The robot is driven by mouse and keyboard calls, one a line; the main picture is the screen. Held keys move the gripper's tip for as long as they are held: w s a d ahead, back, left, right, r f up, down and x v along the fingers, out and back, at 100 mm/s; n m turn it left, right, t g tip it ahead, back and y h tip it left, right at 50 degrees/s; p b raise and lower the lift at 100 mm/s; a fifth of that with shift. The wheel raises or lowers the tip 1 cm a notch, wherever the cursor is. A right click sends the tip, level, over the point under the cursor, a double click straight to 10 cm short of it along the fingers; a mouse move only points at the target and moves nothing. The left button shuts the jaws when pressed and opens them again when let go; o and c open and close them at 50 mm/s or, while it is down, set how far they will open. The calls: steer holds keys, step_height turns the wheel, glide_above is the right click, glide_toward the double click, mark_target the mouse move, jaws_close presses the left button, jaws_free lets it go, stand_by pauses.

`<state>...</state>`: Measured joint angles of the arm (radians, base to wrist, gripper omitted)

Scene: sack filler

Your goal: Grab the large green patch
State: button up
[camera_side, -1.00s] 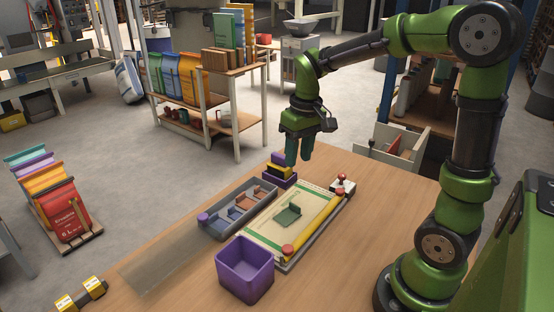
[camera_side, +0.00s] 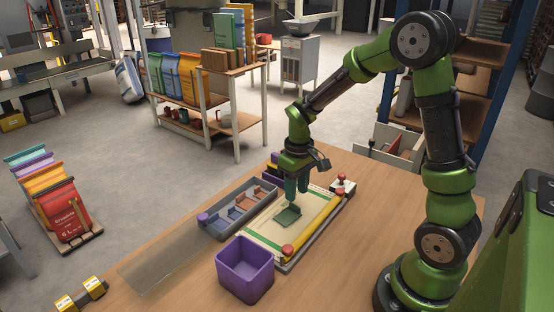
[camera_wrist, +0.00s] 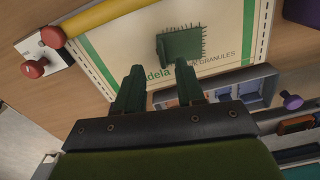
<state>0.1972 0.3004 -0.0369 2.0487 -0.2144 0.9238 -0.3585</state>
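The large green patch (camera_side: 288,217) lies on the cream sack panel (camera_side: 262,240) on the table. In the wrist view the patch (camera_wrist: 181,45) has one upright flap or edge and stitch-like bristles along its sides. My gripper (camera_side: 298,203) is just above the patch in the side view, pointing down. In the wrist view the two green fingers (camera_wrist: 160,80) are spread apart with nothing between them, and the patch lies beyond their tips. How far the tips are above the panel is hard to tell.
A grey compartment tray (camera_side: 237,211) with patches stands left of the panel. A purple bin (camera_side: 245,270) stands in front. A yellow bar (camera_side: 318,222) with red knobs runs along the panel's right side. Bare table lies to the right.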

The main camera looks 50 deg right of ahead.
mark_target(296, 205)
steer(key=f, duration=0.5)
steer(key=shift+s+a, duration=0.15)
steer(key=shift+a, duration=0.05)
jaws_close()
